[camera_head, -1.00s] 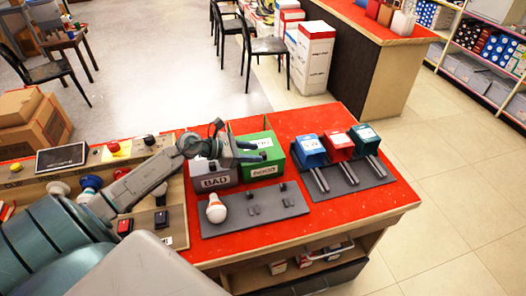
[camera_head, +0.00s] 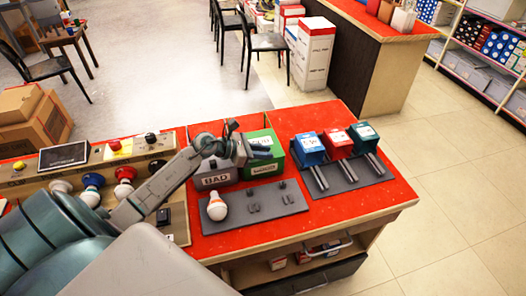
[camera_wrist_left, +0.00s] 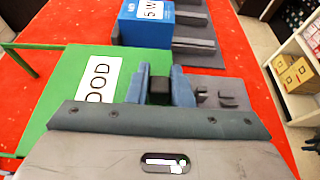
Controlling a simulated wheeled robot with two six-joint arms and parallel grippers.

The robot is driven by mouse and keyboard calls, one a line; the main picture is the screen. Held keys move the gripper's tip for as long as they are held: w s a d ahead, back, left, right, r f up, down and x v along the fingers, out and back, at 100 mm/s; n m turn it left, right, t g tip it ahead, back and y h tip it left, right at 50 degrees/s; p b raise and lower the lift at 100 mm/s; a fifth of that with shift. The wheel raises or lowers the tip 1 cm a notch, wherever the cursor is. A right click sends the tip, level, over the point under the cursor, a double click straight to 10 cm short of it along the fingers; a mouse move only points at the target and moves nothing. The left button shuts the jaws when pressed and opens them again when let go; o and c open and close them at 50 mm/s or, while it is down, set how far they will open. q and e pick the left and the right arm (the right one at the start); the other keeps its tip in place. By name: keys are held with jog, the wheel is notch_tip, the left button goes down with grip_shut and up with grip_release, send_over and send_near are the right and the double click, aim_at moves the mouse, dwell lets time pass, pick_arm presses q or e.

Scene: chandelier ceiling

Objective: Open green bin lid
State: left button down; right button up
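The green bin (camera_head: 264,170), labelled GOOD, stands at the middle back of the red bench. Its lid looks down. My left gripper (camera_head: 262,150) is over the right part of the green bin in the head view. In the left wrist view the green bin (camera_wrist_left: 55,100) and its label lie left of the gripper fingers (camera_wrist_left: 161,70). The fingertips are apart with a narrow gap. A dark block shows between the fingers; I cannot tell whether it is held or whether the fingers touch the bin. My right gripper is not in view.
The grey BAD bin (camera_head: 214,181) is beside the green bin. A light bulb (camera_head: 217,207) stands on a grey plate (camera_head: 275,214) in front. Blue (camera_head: 309,147), red (camera_head: 337,143) and teal (camera_head: 364,134) boxes stand to the right. Bare red bench lies at the front right.

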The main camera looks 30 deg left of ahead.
aim_at(255, 137)
pick_arm(q)
jog(key=shift+w+a+f+b, duration=0.15)
jog(key=shift+w+b, duration=0.05)
jog(key=shift+b, duration=0.2)
jog(key=w+a+b, duration=0.2)
jog(key=a+b, duration=0.1)
jog(key=b, duration=0.1)
jog(key=w+a+b, duration=0.3)
jog(key=b, duration=0.1)
jog(key=shift+w+a, duration=0.45)
jog(key=shift+a, duration=0.05)
jog(key=c, duration=1.3)
grip_release()
jog(key=shift+a, duration=0.1)
